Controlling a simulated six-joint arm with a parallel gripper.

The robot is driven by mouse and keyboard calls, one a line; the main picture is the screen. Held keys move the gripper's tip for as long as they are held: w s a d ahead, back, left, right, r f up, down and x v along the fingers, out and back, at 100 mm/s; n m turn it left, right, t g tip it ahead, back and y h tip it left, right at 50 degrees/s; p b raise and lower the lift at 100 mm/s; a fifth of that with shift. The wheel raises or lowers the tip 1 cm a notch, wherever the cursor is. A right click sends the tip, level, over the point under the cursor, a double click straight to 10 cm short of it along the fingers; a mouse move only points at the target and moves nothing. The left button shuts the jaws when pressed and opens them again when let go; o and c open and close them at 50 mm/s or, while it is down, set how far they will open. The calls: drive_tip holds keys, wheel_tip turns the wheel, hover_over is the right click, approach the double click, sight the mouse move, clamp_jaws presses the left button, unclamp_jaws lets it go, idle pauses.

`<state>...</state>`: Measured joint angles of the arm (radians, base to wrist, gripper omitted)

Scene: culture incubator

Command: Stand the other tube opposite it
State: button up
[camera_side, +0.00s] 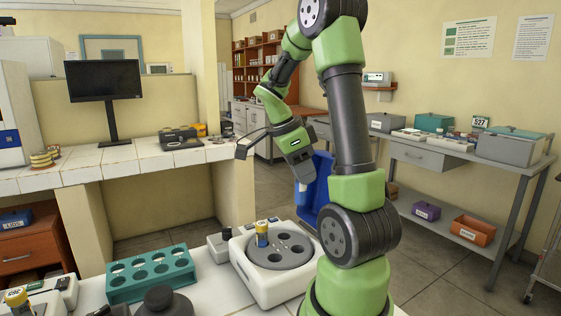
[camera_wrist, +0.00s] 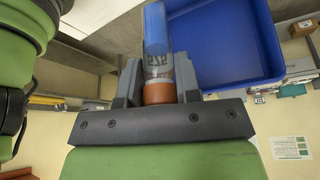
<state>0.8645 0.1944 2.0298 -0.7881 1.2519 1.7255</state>
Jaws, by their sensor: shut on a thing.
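My gripper (camera_side: 301,174) points down, high above and to the right of the centrifuge-like device (camera_side: 262,282). In the wrist view, my gripper (camera_wrist: 158,78) is shut on a tube (camera_wrist: 156,58) with an orange end near the palm, a clear marked band and a blue far end. A yellow-capped tube (camera_side: 262,234) stands upright in a back hole of the round grey rotor (camera_side: 268,265). Other rotor holes look empty, including those across from it.
A teal rack (camera_side: 125,291) with several holes stands left of the device. A dark round knob-like object (camera_side: 164,300) and another yellow-capped item (camera_side: 17,296) are at the front left. The blue bin (camera_side: 320,199) is behind my gripper; it also fills the wrist view's top right (camera_wrist: 225,50).

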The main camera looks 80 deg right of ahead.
sight(300, 203)
drive_tip(key=shift+f, duration=4.95)
drive_tip(key=shift+w+f, duration=0.1)
drive_tip(key=shift+f, duration=0.15)
drive_tip(key=shift+f, duration=0.9)
drive_tip(key=shift+f, duration=0.15)
drive_tip(key=shift+f, duration=1.55)
drive_tip(key=o, duration=1.3)
drive_tip(key=shift+r, duration=0.1)
drive_tip(key=shift+r, duration=3.65)
